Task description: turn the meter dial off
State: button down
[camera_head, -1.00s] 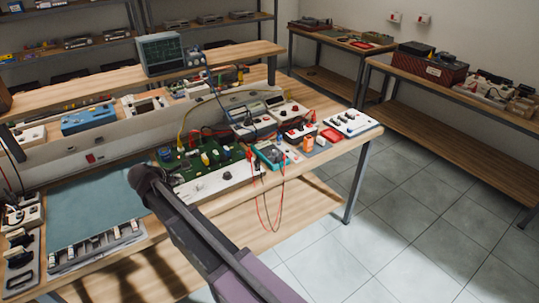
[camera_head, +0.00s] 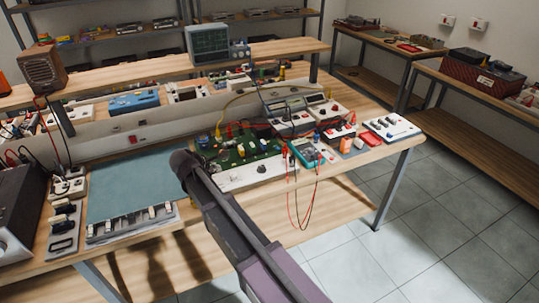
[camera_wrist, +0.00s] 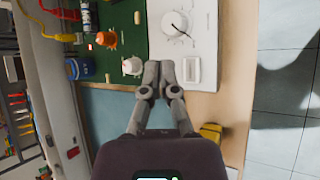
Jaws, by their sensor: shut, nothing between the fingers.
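A teal multimeter (camera_head: 308,153) with red and black leads lies near the bench's front edge in the head view; its dial is too small to read. Left of it, a white panel (camera_head: 235,179) in front of a green circuit board (camera_head: 240,152) carries a dark knob (camera_head: 262,169). The wrist view shows this panel (camera_wrist: 204,50) with a round white dial (camera_wrist: 177,25) and a dark pointer. My gripper (camera_wrist: 157,67) is shut and empty, its tips below and left of that dial in the picture, apart from it. In the head view my fingers cannot be made out.
A blue-green mat (camera_head: 135,185) lies left of the board. Other meters (camera_head: 290,115) and a white switch box (camera_head: 391,129) stand behind and right. A dark box (camera_head: 18,215) stands at far left. Red and black leads hang over the front edge. Tiled floor (camera_head: 450,215) is clear at right.

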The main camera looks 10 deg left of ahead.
jog(key=d+f+m+g, duration=0.2)
jog(key=d+m, duration=0.4)
jog(key=d, duration=0.9)
jog(key=s+d+f+m+g+y, duration=0.1)
jog(key=s+d+m+g, duration=0.1)
jog(key=s+d+m, duration=0.3)
jog(key=s+d+f+m+g+y, duration=0.1)
jog(key=s+d+m, duration=0.4)
jog(key=d, duration=0.9)
jog(key=s+d+f+m+g+y, duration=0.1)
jog(key=s+d+m+g, duration=0.2)
jog(key=s+d+m, duration=0.3)
jog(key=d, duration=0.4)
jog(key=shift+s+d+f+y, duration=0.15)
jog(key=shift+s+f+y, duration=0.1)
jog(key=shift+y, duration=0.05)
jog(key=c, duration=1.4)
grip_release()
jog(key=c, duration=0.7)
grip_release()
jog(key=shift+o, duration=0.5)
